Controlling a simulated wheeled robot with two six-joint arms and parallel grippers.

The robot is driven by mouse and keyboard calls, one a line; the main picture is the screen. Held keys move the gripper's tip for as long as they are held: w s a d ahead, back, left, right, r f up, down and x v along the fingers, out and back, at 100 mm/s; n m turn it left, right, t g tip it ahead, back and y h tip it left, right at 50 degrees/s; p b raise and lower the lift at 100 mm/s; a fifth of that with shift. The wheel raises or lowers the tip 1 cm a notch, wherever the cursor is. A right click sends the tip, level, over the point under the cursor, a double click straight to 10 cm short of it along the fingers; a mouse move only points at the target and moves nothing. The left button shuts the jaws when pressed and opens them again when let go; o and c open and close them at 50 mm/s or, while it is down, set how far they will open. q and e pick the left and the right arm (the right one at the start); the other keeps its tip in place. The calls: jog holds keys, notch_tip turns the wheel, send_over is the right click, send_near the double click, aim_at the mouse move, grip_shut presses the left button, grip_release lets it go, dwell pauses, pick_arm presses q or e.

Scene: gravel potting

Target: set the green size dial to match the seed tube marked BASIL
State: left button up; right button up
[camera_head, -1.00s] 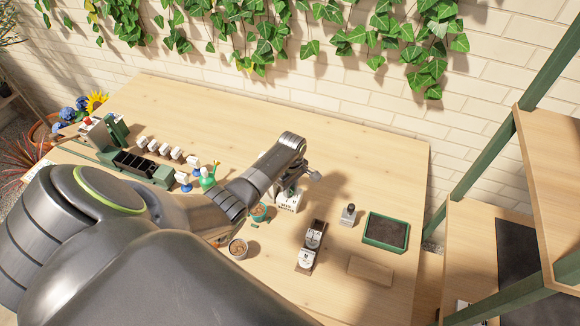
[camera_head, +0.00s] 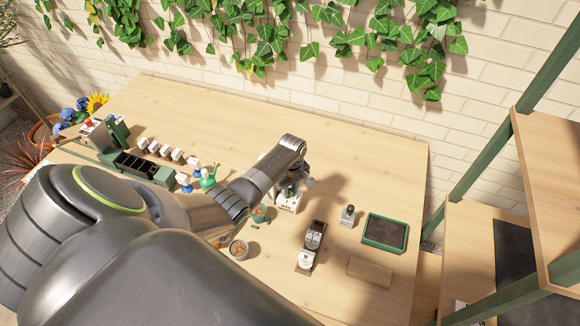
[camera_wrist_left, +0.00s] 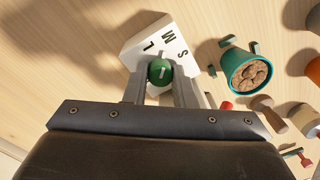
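The green size dial (camera_wrist_left: 160,72) sits on a white box (camera_wrist_left: 143,38) lettered S, M and L in the left wrist view. The dial carries a short white mark; I cannot tell surely which letter it indicates. My left gripper (camera_wrist_left: 160,80) has its two fingers spread on either side of the dial, and contact is unclear. In the head view the left gripper (camera_head: 308,181) is just right of and above the white box (camera_head: 289,202), partly covering it. No tube label reading BASIL is legible. My right gripper is not in view.
A teal pot of brown pellets (camera_wrist_left: 247,72) stands close to the box. A bowl (camera_head: 238,250), a dark-and-white device (camera_head: 312,240), a small bottle (camera_head: 348,214) and a green soil tray (camera_head: 385,232) stand nearby. Several white blocks (camera_head: 165,150) stand left. The back table is clear.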

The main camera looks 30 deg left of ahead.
aim_at(292, 190)
pick_arm(q)
jog(key=o, duration=0.4)
jog(key=shift+o, duration=0.2)
jog(key=shift+r, duration=0.1)
jog(key=shift+r, duration=0.45)
notch_tip(292, 190, up, 16)
jog(key=b, duration=0.2)
jog(key=shift+w+r, duration=0.25)
jog(key=shift+d, duration=0.15)
